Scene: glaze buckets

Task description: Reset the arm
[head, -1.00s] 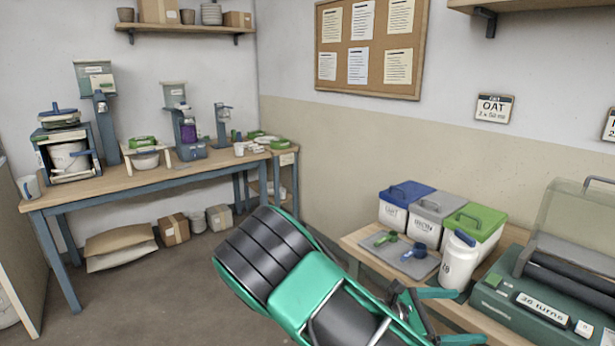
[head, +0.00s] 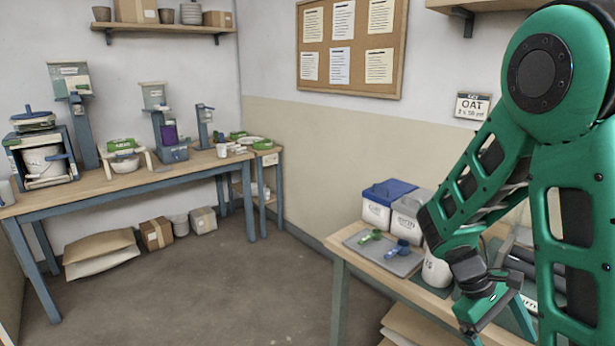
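My green and black arm is raised and folded on the right side of the head view, with its forearm reaching down to the left. My gripper (head: 498,326) hangs at the arm's lower end, in front of the right bench (head: 348,262). Its two green fingers point down and stand apart, with nothing seen between them. The fingertips are close to the bottom edge of the picture. The arm hides much of the machine with dark rollers (head: 520,270) and part of the white jar (head: 434,270).
A blue-lidded bin (head: 384,203) and a grey-lidded bin (head: 408,216) stand behind a grey mat (head: 384,264) with a green scoop (head: 370,236) and a blue scoop (head: 399,249). A long left table (head: 100,186) holds dispensers. The floor (head: 230,290) between is clear.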

